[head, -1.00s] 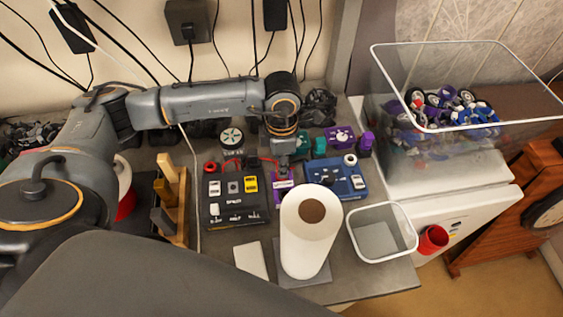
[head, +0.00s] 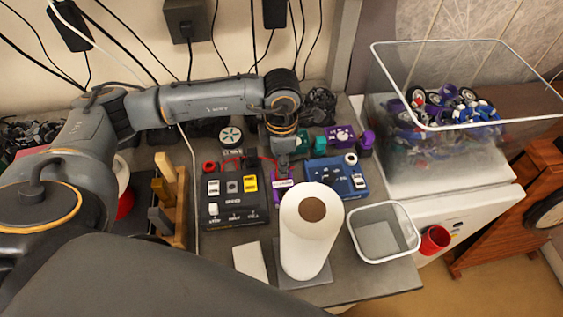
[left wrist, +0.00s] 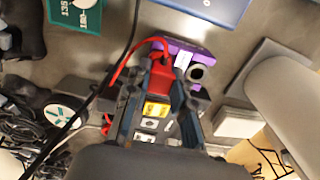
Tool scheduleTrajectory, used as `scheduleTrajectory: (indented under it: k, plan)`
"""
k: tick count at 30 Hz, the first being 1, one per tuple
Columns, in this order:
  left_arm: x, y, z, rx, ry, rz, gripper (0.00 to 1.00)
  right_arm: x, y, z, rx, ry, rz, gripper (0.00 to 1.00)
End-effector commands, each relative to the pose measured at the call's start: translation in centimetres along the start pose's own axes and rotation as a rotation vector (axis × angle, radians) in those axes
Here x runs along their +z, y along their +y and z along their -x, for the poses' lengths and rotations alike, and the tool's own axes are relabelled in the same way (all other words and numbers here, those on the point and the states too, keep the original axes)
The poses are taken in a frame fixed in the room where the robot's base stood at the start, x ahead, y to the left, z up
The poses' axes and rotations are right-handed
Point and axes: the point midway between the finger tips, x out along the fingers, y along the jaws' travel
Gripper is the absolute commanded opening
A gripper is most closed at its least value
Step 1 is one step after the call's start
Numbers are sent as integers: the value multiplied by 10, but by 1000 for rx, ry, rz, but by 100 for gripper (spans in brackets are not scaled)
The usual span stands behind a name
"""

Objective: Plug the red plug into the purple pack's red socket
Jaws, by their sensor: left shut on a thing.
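The purple pack (head: 283,183) lies on the bench between a black box and a blue box. It also shows in the left wrist view (left wrist: 207,55), with a white label and a dark round socket beside it. My left gripper (head: 283,160) points down over the pack. In the left wrist view its fingers (left wrist: 165,82) are shut on the red plug (left wrist: 162,72), whose red cable (left wrist: 119,66) loops off to the left. The plug is at the pack's edge; whether it is seated I cannot tell. The red socket is hidden. My right gripper is not in view.
The black box (head: 231,213) with white and yellow switches stands left of the pack, the blue box (head: 340,171) right. A white paper roll (head: 306,245) stands just in front. A grey bin (head: 407,226) sits at the bench's right edge. Wooden racks (head: 172,195) stand at left.

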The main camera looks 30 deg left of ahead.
Motion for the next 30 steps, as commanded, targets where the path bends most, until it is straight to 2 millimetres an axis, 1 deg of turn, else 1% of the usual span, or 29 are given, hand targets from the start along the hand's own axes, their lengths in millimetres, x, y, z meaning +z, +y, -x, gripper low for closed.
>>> scheduleTrajectory:
  k: [30]
  plan:
    - [0, 0, -1, 0, -1, 0, 0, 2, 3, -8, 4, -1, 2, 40]
